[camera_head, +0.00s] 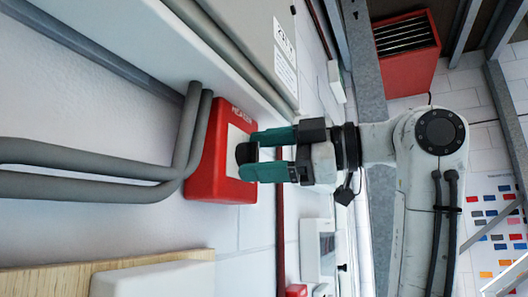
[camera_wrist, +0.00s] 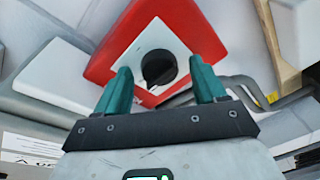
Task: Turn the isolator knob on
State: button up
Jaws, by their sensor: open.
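The isolator is a red box (camera_head: 208,165) with a pale face plate, fixed to the white wall in the head view. It also shows in the wrist view (camera_wrist: 207,40). Its black round knob (camera_wrist: 159,67) sits in the middle of the pale plate. In the head view the knob (camera_head: 243,153) shows between the green fingers. My gripper (camera_head: 254,155) is open, with one finger above and one below the knob in that view. In the wrist view the fingers (camera_wrist: 162,85) stand apart on either side, with gaps to the knob. Whether they touch it cannot be told.
Grey conduits (camera_head: 90,170) run along the wall beside the red box. A grey cabinet (camera_head: 245,35) with labels is above it in the head view. A wooden board (camera_head: 120,268) and a white box (camera_head: 155,280) lie below. A red louvred unit (camera_head: 407,50) is at upper right.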

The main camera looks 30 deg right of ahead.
jog(key=c, duration=1)
jog(key=shift+c, duration=0.2)
jog(key=shift+s+a+f+m+t+h+b, duration=0.15)
jog(key=shift+m+t+b, duration=0.65)
jog(key=shift+m, duration=2.55)
jog(key=shift+w+d+m+t+h+b, duration=0.2)
jog(key=shift+m+b, duration=1.1)
jog(key=shift+m, duration=2)
jog(key=shift+s+a+f+m+t+h+b, duration=0.2)
jog(key=shift+m+t+b, duration=0.65)
jog(key=shift+m, duration=2.5)
jog(key=shift+r+g, duration=0.15)
jog(key=shift+g, duration=0.1)
jog(key=o, duration=1)
jog(key=shift+o, duration=0.2)
